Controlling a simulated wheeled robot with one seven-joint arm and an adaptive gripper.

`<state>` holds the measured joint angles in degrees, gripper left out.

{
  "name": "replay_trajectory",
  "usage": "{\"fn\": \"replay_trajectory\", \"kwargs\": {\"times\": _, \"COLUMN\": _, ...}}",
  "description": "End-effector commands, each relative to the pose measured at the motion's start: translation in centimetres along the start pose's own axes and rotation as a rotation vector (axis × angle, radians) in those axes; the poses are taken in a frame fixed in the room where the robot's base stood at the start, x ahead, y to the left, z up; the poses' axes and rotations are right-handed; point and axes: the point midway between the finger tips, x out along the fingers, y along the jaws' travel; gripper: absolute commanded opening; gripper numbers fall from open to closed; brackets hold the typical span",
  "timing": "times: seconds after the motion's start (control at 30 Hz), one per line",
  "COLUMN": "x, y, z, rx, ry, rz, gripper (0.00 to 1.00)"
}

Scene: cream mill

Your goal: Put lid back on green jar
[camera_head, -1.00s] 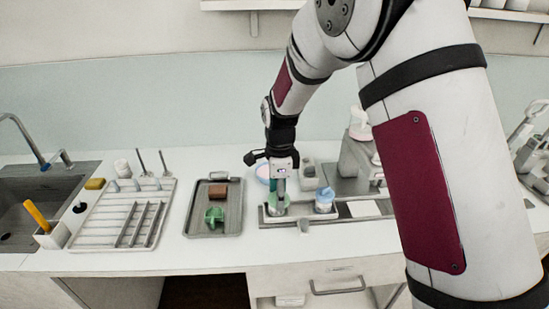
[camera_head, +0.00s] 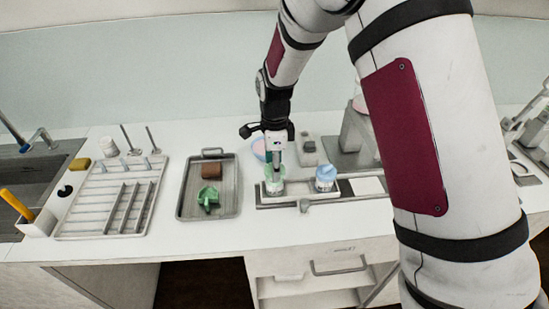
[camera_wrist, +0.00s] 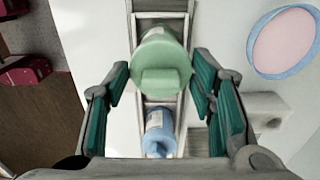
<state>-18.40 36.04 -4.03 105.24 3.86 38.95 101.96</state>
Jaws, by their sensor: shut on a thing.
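The green jar (camera_head: 275,188) stands upright in a grey rack on the counter, left of a blue-lidded jar (camera_head: 326,178). My gripper (camera_head: 276,166) points down over the green jar. In the wrist view the round green lid (camera_wrist: 163,72) with its bar-shaped grip lies between the two teal-padded fingers, and my gripper is shut on it. Pale jar wall (camera_wrist: 158,32) shows just beyond the lid. The lid looks in line with the jar, but I cannot tell whether it is fully seated. The blue-lidded jar also shows in the wrist view (camera_wrist: 159,135).
A grey tray (camera_head: 228,205) to the left holds a brown block (camera_head: 211,171) and a green piece (camera_head: 208,198). A white drying rack (camera_head: 85,213) and the sink are farther left. A round pink-and-blue dish (camera_wrist: 284,42) lies near the jars. A grey machine (camera_head: 354,140) stands behind right.

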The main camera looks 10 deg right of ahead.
Motion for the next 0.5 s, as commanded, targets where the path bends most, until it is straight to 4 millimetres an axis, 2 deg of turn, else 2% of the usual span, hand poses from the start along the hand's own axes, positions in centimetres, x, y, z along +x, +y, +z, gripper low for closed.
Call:
{"fn": "replay_trajectory", "kwargs": {"times": 0.17, "x": 0.86, "y": 0.01, "z": 0.01, "rx": 0.000, "ry": 0.000, "rz": 0.000, "gripper": 0.39}}
{"fn": "replay_trajectory", "kwargs": {"times": 0.5, "x": 0.94, "y": 0.01, "z": 0.00, "rx": 0.000, "ry": 0.000, "rz": -0.001, "gripper": 0.39}}
